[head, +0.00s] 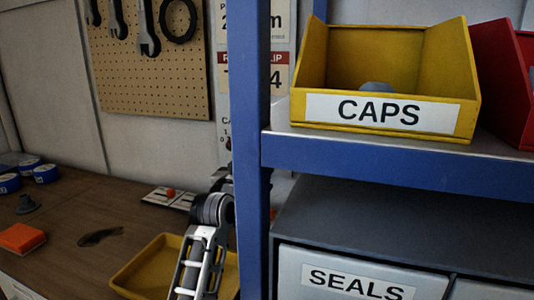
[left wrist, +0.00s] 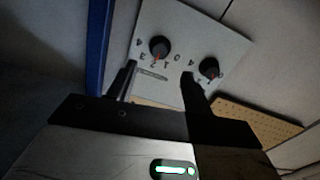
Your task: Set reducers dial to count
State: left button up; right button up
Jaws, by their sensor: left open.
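In the left wrist view a pale panel (left wrist: 205,28) carries two dark round dials, a left dial (left wrist: 159,47) with an orange mark and a right dial (left wrist: 209,68). Letters or digits ring the dials, but they are too small to read surely, and I cannot tell which dial is the reducers one. My left gripper (left wrist: 158,80) is open, its two dark fingers apart, with the panel beyond them and nothing seen between them. In the head view my left arm reaches up behind the blue post, and its gripper is hidden. My right gripper is not in view.
A blue shelf post (head: 250,150) stands close beside my left arm. The shelf holds a yellow CAPS bin (head: 330,112) and a red bin (head: 508,70). A SEALS drawer (head: 350,280) is below. A yellow tray (head: 135,280) and orange block (head: 22,238) lie on the bench.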

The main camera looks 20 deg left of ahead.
pick_arm(q)
jog(key=w, duration=0.7)
jog(key=shift+w, duration=0.25)
jog(key=shift+d, duration=0.1)
jog(key=shift+p, duration=0.3)
jog(key=c, duration=1)
